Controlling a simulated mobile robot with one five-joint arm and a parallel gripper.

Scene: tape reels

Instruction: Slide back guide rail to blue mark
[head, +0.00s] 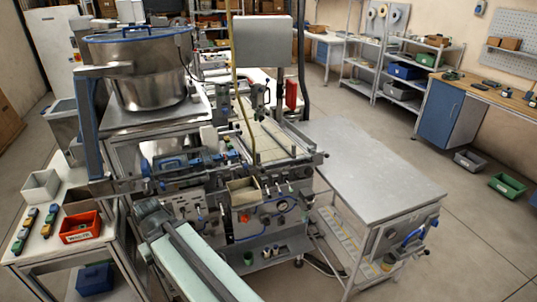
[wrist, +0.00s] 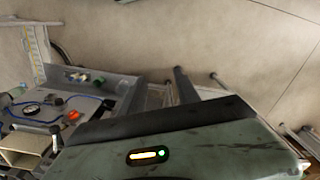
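In the head view a pale straight track (head: 268,140) with rails along its sides runs across the top of the machine. I cannot tell which rail is the back guide rail, and I make out no blue mark on it. The wrist view does not clearly show the track. A grey-green housing (wrist: 190,145) with an orange and green light fills the bottom of the wrist view; it seems to be part of my gripper. Its fingertips are not visible, so I cannot see whether it is open or what it touches.
A steel bowl (head: 137,75) stands at the left of the machine. A bare metal table (head: 370,165) adjoins it at right. A red bin (head: 80,228) sits on the left bench. Floor at right is mostly free.

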